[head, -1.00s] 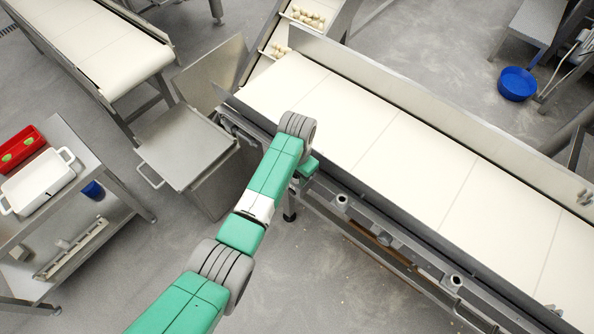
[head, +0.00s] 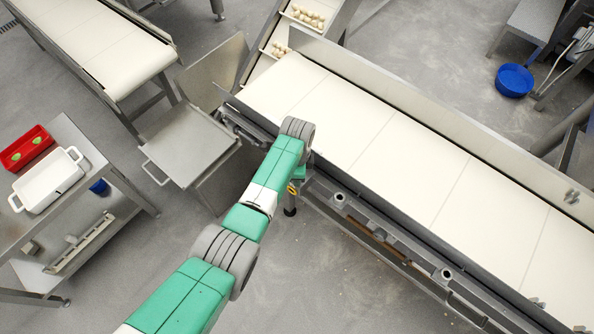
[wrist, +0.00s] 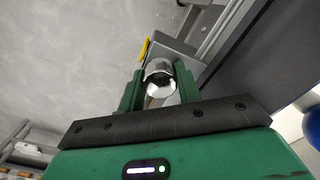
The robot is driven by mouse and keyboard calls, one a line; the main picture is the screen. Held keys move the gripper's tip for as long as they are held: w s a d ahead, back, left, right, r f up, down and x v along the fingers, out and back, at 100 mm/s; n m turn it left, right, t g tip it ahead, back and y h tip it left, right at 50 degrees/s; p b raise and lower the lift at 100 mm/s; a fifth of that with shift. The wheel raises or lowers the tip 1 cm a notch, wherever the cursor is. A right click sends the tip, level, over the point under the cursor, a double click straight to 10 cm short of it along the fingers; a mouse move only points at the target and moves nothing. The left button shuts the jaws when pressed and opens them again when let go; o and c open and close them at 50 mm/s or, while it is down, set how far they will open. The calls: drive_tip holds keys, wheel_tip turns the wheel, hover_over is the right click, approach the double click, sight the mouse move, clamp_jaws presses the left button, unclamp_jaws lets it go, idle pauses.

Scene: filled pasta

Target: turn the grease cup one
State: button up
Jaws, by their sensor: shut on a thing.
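In the wrist view, a shiny round metal cup (wrist: 159,77), which looks like the grease cup, sits between the two green fingers of my gripper (wrist: 158,88). The fingers are shut on its sides. A grey metal housing and a yellow part (wrist: 145,49) lie just beyond it. In the head view, my arm hides the held cup and the fingers. A small yellow-orange part (head: 291,188) shows beside my wrist at the near edge of the conveyor. I cannot read any number on the cup.
The wide cream conveyor belt (head: 401,158) runs to the right of my arm. Two round metal fittings (head: 338,197) (head: 446,273) stand along its near side rail. A metal chute (head: 190,140) is to the left. A cart with a white pan (head: 48,181) and red tray (head: 27,148) stands far left.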

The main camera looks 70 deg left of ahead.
drive_tip(key=shift+m, duration=0.9)
drive_tip(key=o, duration=1)
wheel_tip(320, 180, up, 8)
drive_tip(key=p, duration=0.4)
drive_tip(key=shift+f, duration=0.1)
